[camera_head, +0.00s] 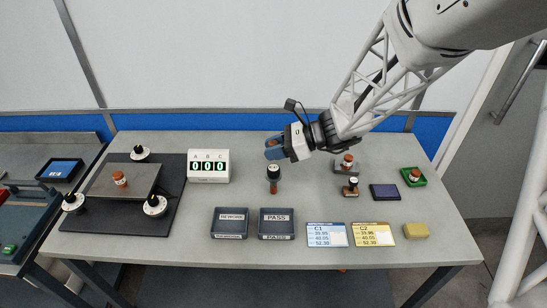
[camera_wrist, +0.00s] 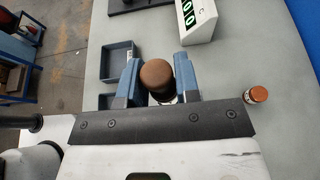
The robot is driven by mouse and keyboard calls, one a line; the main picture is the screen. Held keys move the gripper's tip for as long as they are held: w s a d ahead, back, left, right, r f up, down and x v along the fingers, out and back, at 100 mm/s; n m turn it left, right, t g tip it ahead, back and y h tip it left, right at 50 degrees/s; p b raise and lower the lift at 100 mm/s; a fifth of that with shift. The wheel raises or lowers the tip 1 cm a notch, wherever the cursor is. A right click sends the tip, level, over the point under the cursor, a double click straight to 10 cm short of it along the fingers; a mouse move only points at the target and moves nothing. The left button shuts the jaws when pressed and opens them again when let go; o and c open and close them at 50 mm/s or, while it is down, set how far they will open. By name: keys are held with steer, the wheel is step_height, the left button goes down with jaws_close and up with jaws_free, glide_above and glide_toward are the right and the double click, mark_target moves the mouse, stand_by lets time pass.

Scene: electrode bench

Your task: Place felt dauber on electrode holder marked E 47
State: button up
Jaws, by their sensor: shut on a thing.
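In the head view my gripper (camera_head: 273,150) is above the middle of the bench, its blue fingers pointing left. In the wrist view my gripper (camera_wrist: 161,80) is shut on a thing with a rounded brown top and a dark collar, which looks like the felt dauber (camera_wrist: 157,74). An upright piece with a dark top, pale band and brown foot (camera_head: 273,184) shows just below the fingers; I cannot tell whether it touches the held thing. A small brown labelled cylinder, possibly an electrode holder (camera_wrist: 256,95), stands right of the fingers in the wrist view. No E 47 marking is readable.
A counter (camera_head: 209,174) reads 000. A black mat (camera_head: 90,218) with a metal plate and dials is at left. Two dark trays (camera_head: 230,212) (camera_head: 276,212), two cards (camera_head: 327,235) (camera_head: 373,234) and a yellow block (camera_head: 416,231) line the front. Small pieces stand at right (camera_head: 350,188), one in a green tray (camera_head: 421,184).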

steer(key=shift+f, duration=1.7)
steer(key=shift+f, duration=0.2)
steer(key=o, duration=0.9)
steer(key=shift+r, duration=0.2)
steer(key=shift+v, duration=6)
steer(key=shift+s, duration=0.1)
